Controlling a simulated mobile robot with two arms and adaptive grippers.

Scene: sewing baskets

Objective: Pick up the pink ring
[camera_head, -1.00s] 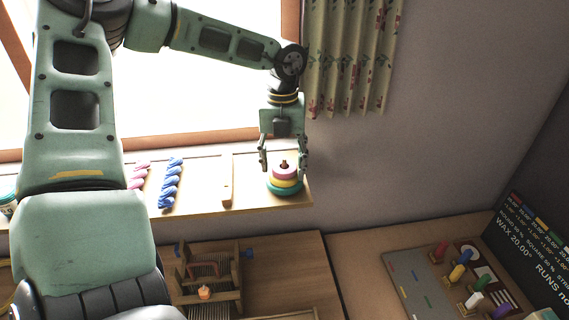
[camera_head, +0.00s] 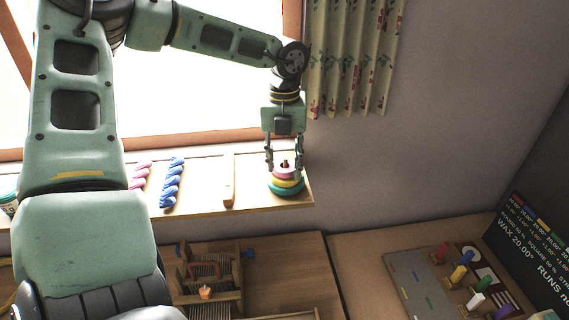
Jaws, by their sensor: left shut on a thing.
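The pink ring (camera_head: 285,173) is the top ring of a small stack on the window shelf, around a dark red-brown peg (camera_head: 285,162). A yellow ring (camera_head: 287,183) and a wider green ring (camera_head: 286,190) lie under it. My left gripper (camera_head: 284,167) points down over the stack, with its fingers closed on the two sides of the pink ring. The pink ring still rests on the yellow one. My right gripper is not in view.
The window shelf (camera_head: 215,199) also holds pink skeins (camera_head: 140,174), blue skeins (camera_head: 172,183) and a wooden bar (camera_head: 229,181). The curtain (camera_head: 355,60) hangs right of the arm. Below stand a wooden loom (camera_head: 207,272) and a board with coloured pegs (camera_head: 428,290).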

